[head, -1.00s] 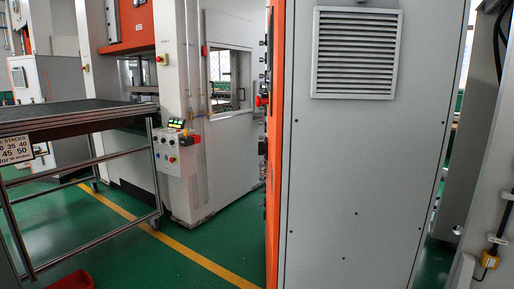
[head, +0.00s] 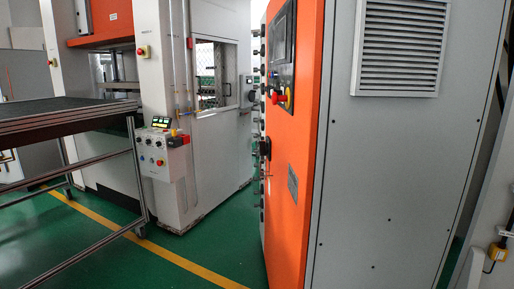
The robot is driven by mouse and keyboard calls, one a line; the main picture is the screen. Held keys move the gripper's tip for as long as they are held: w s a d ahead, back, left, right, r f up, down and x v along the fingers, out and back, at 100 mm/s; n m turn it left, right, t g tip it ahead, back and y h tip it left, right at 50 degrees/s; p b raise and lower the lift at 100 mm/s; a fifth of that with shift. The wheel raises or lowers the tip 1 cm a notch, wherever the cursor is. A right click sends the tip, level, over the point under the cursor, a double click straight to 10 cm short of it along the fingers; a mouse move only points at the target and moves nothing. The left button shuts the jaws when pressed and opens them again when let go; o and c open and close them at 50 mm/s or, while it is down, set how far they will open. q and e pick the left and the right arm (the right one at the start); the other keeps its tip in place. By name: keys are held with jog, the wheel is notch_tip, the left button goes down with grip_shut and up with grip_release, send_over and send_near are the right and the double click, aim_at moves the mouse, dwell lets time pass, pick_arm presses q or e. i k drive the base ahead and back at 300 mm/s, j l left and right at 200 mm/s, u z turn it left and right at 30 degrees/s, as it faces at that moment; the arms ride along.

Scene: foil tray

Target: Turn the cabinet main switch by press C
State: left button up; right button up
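A tall cabinet stands at the centre right, with an orange front (head: 293,160) seen at a steep slant and a grey side (head: 390,190) facing me. On the orange front are a dark screen panel (head: 281,45), a red knob on a yellow base (head: 287,98) and a black handle or switch (head: 265,147) near its left edge. The slant makes it hard to tell which of these is the main switch. No press letter is readable. Neither of my grippers shows in the head view.
A press machine with a small control box (head: 165,150) stands at the left. A dark-topped rolling table (head: 60,115) stands before it. Green floor (head: 205,247) with a yellow line lies open between table and cabinet. A vent (head: 393,45) is on the cabinet's side.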

aim_at(262, 146)
jog(key=i+j, duration=0.1)
jog(key=j, duration=0.25)
jog(key=i+j+z, duration=0.15)
jog(key=j, duration=0.2)
jog(key=i+j, duration=0.1)
jog(key=j, duration=0.3)
jog(key=j+z, duration=0.15)
jog(key=j, duration=0.2)
jog(key=i, duration=0.05)
